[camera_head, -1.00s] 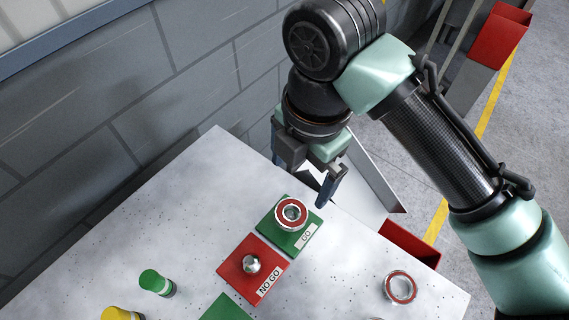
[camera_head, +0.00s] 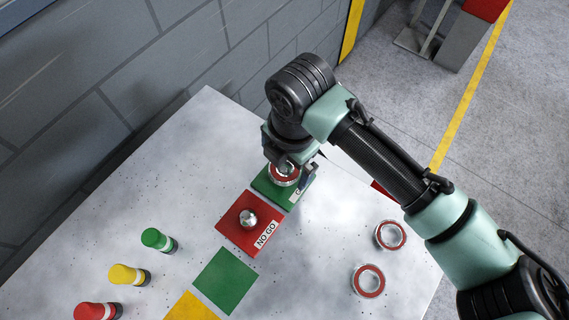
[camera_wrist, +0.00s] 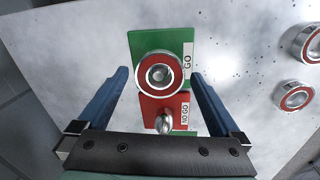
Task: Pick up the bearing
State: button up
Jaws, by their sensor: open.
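A bearing with a red ring face and silver rim (camera_wrist: 160,91) lies flat on the green GO plate (camera_wrist: 140,45). In the head view this bearing (camera_head: 284,181) is partly covered by my gripper (camera_head: 288,180). My gripper also shows in the wrist view (camera_wrist: 160,74), open, with one blue finger to the left and one to the right of the bearing. Nothing is held. I cannot tell whether the fingertips are down level with the bearing. Two more red-faced bearings lie on the table at right, one farther (camera_head: 390,235) and one nearer (camera_head: 368,280).
The red NO GO plate (camera_head: 235,233) with a silver metal knob (camera_head: 248,218) adjoins the GO plate. A bare green plate (camera_head: 225,281) and a yellow plate (camera_head: 197,308) follow. Green, yellow and red cylinders stand at left. A grey wall runs behind the table.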

jog(key=shift+f, duration=0.25)
grip_shut()
dwell(0.3)
